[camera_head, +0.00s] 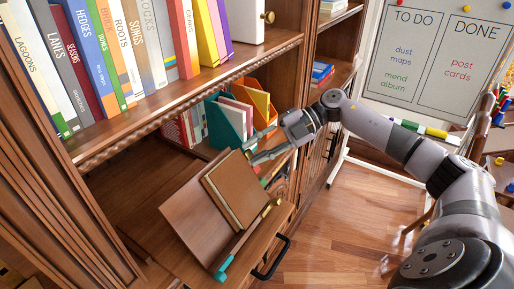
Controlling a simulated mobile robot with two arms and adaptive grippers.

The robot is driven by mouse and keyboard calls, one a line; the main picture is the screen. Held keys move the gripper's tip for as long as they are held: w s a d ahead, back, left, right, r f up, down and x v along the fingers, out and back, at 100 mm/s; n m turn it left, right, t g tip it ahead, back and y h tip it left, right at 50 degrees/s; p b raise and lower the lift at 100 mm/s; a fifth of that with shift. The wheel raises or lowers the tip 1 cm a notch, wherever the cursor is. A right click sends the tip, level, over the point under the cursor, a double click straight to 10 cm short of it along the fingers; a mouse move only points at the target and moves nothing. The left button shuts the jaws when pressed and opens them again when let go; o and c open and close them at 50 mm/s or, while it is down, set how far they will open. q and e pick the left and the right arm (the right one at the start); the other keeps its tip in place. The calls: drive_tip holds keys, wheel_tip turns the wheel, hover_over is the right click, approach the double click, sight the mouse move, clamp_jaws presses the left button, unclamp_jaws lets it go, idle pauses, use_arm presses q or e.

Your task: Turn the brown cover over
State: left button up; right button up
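A brown cover (240,187) faces up on a tilted wooden stand (188,215). It looks like the front of a closed book leaning there. My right gripper (252,150) is just above the cover's upper right edge, with its fingers pointing left. Its two fingers are apart, with nothing seen between them. I cannot tell whether a fingertip touches the cover. My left gripper is not in view.
The stand rests on a pulled-out wooden board with a black handle (271,259). A teal rod end (222,270) sticks out at the stand's lower edge. A teal file holder (222,122) stands behind. A book-filled shelf overhangs at upper left.

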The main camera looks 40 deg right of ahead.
clamp_jaws()
idle(0.7)
